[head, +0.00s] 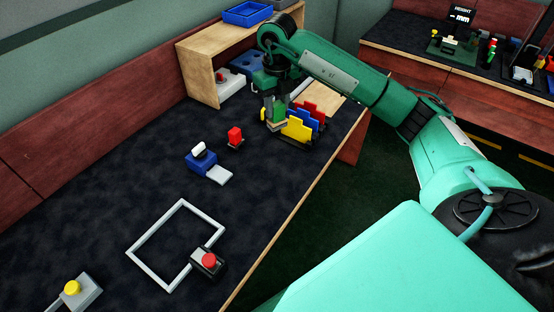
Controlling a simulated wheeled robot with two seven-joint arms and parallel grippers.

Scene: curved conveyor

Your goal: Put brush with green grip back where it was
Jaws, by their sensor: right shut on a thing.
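My right gripper (275,105) reaches down over the far part of the dark table, its arm coming in from the right. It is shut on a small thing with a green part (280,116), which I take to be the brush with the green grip. The fingers hide much of it, and I cannot make out its bristles or whether it touches anything below. It is just left of a holder with yellow (297,129), blue and red stepped plates. My left gripper is not in view.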

